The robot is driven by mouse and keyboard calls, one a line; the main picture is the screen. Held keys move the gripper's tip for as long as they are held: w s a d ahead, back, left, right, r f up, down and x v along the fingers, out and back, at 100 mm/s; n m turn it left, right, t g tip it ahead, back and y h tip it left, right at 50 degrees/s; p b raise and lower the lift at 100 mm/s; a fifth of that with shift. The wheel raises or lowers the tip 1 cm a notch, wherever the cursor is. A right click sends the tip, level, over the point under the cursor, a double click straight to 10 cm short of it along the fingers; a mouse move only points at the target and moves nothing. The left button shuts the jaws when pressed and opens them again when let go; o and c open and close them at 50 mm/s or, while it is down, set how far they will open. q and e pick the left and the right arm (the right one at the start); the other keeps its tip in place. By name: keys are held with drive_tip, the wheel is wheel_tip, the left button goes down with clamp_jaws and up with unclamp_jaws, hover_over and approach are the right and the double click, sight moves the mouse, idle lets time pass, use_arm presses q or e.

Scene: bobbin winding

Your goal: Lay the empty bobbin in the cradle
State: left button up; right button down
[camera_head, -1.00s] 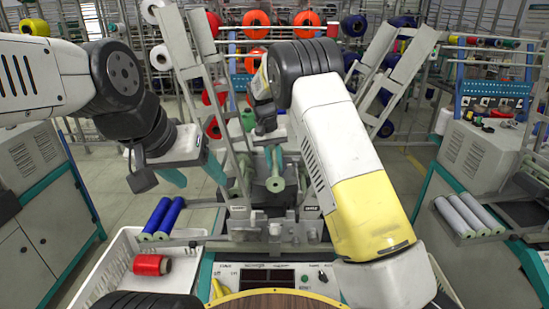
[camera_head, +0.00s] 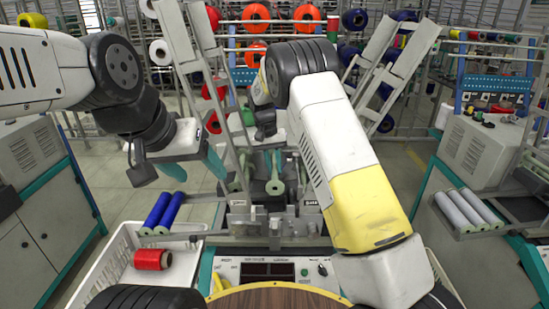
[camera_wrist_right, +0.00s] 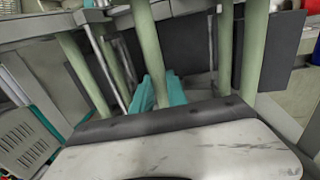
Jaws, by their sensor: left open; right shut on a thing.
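The empty bobbin is a pale green tube (camera_head: 275,187), with its round end facing me at the middle of the head view. My right gripper (camera_head: 272,163) reaches down behind my right arm and is shut on it. In the right wrist view, the tube (camera_wrist_right: 150,45) runs between the teal fingers (camera_wrist_right: 164,92). The cradle area is the grey machine assembly (camera_head: 265,226) with upright brackets, around and below the bobbin. Whether the bobbin touches it cannot be told. My left gripper (camera_head: 195,168) is open and empty, left of the machine.
A white crate (camera_head: 107,262) holding a red spool (camera_head: 152,259) stands at front left, with blue rolls (camera_head: 162,213) behind it. Grey rolls (camera_head: 468,212) lie on the right. Slanted grey machine arms (camera_head: 185,55) rise on both sides. Other pale green tubes (camera_wrist_right: 255,50) show in the wrist view.

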drive_tip(key=shift+f, duration=1.25)
drive_tip(key=shift+f, duration=3)
drive_tip(key=shift+f, duration=0.25)
drive_tip(key=c, duration=1.2)
unclamp_jaws()
drive_tip(key=shift+c, duration=0.2)
wheel_tip(320, 180, up, 8)
drive_tip(key=a, duration=0.1)
drive_tip(key=shift+a+f, duration=0.15)
